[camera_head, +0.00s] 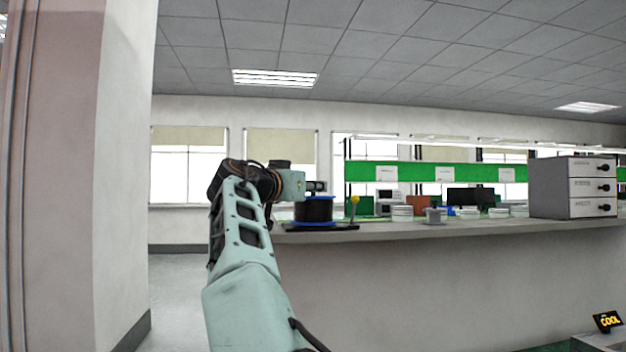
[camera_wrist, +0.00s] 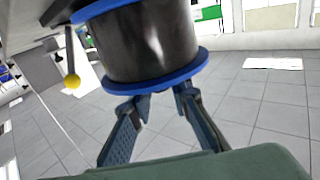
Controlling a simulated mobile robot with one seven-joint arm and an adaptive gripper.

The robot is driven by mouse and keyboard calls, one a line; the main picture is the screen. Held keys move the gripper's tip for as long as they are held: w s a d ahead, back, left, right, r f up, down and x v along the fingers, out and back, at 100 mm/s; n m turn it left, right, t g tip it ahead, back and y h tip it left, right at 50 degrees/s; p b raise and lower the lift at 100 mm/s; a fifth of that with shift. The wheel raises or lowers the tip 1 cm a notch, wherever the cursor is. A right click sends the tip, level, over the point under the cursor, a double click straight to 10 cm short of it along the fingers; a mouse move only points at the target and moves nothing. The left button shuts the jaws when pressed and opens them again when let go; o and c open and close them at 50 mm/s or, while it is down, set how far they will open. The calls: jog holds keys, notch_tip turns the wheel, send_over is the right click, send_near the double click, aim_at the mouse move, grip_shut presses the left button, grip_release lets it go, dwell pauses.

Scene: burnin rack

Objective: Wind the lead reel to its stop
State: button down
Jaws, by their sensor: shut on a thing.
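The lead reel (camera_head: 314,210) has a black drum between blue flanges and stands on a dark base at the left end of the bench. In the wrist view, the reel (camera_wrist: 152,45) fills the top middle. A thin rod with a yellow ball (camera_head: 355,199) stands just right of the reel; the ball (camera_wrist: 72,81) also shows at left in the wrist view. My gripper (camera_head: 314,187) is at the top of the reel. In the wrist view, my gripper (camera_wrist: 158,98) has its fingers spread and shut on the reel, with fingertips by the near blue flange. The exact contact is partly hidden.
The grey bench (camera_head: 450,232) runs to the right. A small grey spool (camera_head: 435,215), white round containers (camera_head: 402,212) and a drawer cabinet (camera_head: 572,187) stand on it. A wide pillar (camera_head: 75,180) is at left. Open floor (camera_head: 180,280) lies between pillar and bench.

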jog(key=shift+m+h+p, duration=0.3)
jog(key=shift+h, duration=0.1)
jog(key=c, duration=1.8)
grip_release()
jog(key=shift+v, duration=5.95)
jog(key=shift+a+r, duration=0.15)
